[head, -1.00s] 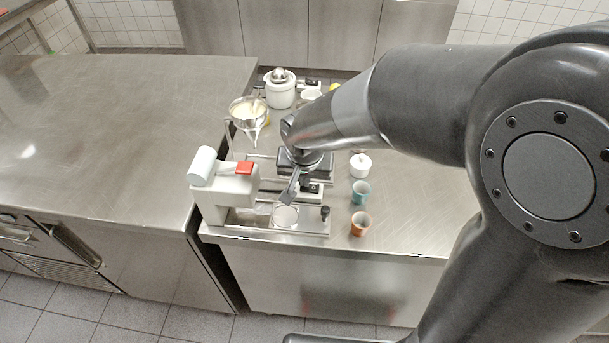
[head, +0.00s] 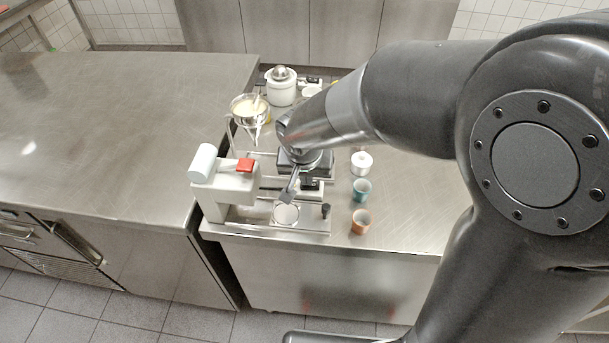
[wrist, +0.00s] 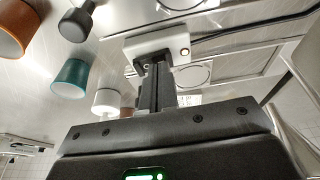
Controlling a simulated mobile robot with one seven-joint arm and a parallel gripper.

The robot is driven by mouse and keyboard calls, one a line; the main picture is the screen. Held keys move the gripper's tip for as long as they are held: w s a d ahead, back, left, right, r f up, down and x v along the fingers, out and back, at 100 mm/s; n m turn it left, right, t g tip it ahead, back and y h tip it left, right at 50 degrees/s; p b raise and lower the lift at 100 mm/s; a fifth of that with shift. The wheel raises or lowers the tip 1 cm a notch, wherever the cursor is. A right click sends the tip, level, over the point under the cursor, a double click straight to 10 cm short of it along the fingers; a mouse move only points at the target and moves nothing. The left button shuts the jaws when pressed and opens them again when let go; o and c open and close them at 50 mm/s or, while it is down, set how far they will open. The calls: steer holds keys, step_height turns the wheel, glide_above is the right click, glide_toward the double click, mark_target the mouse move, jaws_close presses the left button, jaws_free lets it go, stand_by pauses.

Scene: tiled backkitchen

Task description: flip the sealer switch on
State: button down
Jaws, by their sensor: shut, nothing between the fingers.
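The sealer (head: 215,198) stands at the counter's front left corner in the head view, with a white roll and a red block (head: 246,165) on top. My gripper (head: 287,199) points down over its right part, beside a pale round disc (head: 286,215). In the wrist view my gripper (wrist: 154,66) is shut and empty, its dark fingers reaching to a white housing (wrist: 146,44) with a small orange-lit spot (wrist: 185,52). The fingertips overlap the housing in this view; I cannot tell whether they touch it. The switch's position is not clear.
A black knob (head: 326,210) stands at the sealer's right end. Right of it are an orange cup (head: 361,222), a teal cup (head: 362,190) and a white lidded pot (head: 361,162). A strainer (head: 250,107) and a white juicer (head: 281,90) stand behind. The left counter (head: 110,130) is clear.

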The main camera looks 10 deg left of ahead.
mark_target(307, 187)
steer(key=shift+d+r, duration=0.1)
steer(key=shift+d, duration=0.35)
steer(key=r, duration=0.4)
steer(key=shift+a+r, duration=0.35)
steer(key=a+v, duration=0.1)
steer(key=v, duration=0.8)
steer(key=shift+s+a, duration=0.2)
steer(key=shift+a, duration=0.2)
steer(key=s+d+r+t, duration=0.1)
steer(key=s+d, duration=0.4)
steer(key=d, duration=0.6)
steer(key=s+d+t, duration=0.1)
steer(key=s+d, duration=0.5)
steer(key=d, duration=0.5)
steer(key=shift+r, duration=0.35)
